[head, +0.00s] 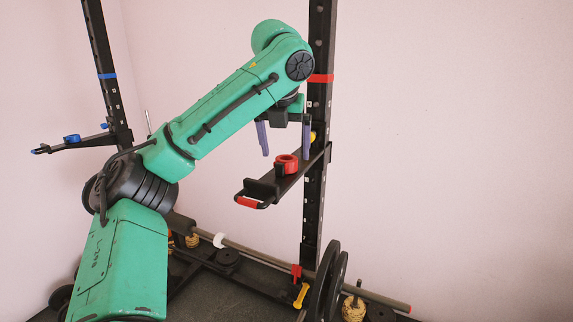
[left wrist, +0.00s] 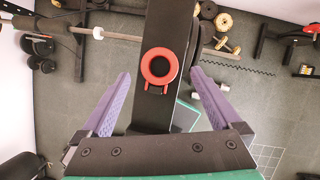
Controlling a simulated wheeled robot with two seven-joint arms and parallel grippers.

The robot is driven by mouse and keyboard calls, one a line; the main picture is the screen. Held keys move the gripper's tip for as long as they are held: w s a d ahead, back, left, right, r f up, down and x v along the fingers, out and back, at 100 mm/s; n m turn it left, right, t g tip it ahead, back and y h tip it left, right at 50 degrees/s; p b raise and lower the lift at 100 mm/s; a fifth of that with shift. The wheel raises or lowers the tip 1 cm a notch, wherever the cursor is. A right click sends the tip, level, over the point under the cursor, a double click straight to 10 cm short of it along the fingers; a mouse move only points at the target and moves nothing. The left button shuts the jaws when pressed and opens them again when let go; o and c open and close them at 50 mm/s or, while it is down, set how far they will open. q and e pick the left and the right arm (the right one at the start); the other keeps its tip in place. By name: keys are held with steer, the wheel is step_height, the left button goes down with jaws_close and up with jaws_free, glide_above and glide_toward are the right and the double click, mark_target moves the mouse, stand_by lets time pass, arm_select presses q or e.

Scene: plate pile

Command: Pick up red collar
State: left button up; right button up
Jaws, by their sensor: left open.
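The red collar (head: 286,164) is a ring with a dark hole. It rests on the black safety arm (head: 262,187) that juts out from the right rack post. In the left wrist view the red collar (left wrist: 159,66) sits on the black bar, between and beyond my fingertips. My left gripper (head: 285,155) is open and points down above the safety arm, with its purple fingers apart. In the left wrist view the fingers of the left gripper (left wrist: 160,77) stand on either side of the bar, with nothing between them touching the collar. My right gripper is not in view.
The right rack post (head: 320,110) stands close behind my left gripper. A second post with a blue collar (head: 72,139) on its arm stands at the left. A barbell (head: 260,253) and weight plates (head: 331,280) are low down on the floor. The wall side at right is clear.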

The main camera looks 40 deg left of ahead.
arm_select(q)
steer(key=shift+x, duration=1.45)
steer(key=shift+r, duration=0.15)
steer(key=c, duration=1.5)
